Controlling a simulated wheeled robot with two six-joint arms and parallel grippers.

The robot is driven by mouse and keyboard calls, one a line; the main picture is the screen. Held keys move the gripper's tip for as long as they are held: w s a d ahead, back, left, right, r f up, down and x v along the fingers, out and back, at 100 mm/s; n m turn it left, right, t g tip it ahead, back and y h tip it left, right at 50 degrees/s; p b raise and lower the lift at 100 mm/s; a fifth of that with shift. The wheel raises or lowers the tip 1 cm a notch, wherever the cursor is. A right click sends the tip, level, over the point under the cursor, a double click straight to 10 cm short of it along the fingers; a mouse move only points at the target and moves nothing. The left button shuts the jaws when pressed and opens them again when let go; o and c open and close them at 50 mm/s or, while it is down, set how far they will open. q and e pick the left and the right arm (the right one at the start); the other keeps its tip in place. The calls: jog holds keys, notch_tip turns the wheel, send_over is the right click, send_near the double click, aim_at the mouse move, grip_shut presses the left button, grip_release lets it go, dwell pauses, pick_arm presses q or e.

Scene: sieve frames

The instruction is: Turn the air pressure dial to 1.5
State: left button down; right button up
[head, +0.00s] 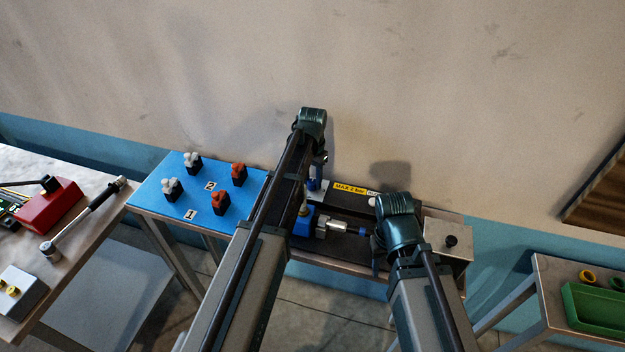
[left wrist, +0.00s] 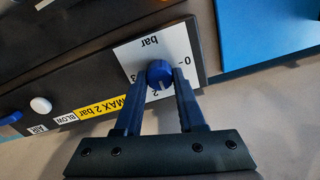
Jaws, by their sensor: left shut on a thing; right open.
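The air pressure dial is a blue round knob (left wrist: 160,71) on a white scale plate (left wrist: 145,52) marked "bar", with 0, 2 and 3 readable. The right finger covers part of the scale. A pale mark on the knob seems to face near the 2, but its exact reading is too small to tell. My left gripper (left wrist: 160,78) is shut on the knob, one finger on each side. In the head view the blue knob (head: 313,184) is partly hidden by my left arm. My right gripper (head: 377,248) is open, beside a silver cylinder with a blue end.
A yellow "MAX 2 bar" label (head: 349,188) and a white button (head: 372,194) are on the dark panel. A blue board (head: 200,179) with grey and red blocks lies left. A green tray (head: 596,309) is far right.

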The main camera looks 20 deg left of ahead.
aim_at(312, 181)
dwell(0.4)
pick_arm(q)
jog(key=c, duration=0.5)
grip_release()
notch_tip(312, 181, up, 14)
jog(key=p, duration=1.4)
jog(key=shift+f, duration=0.1)
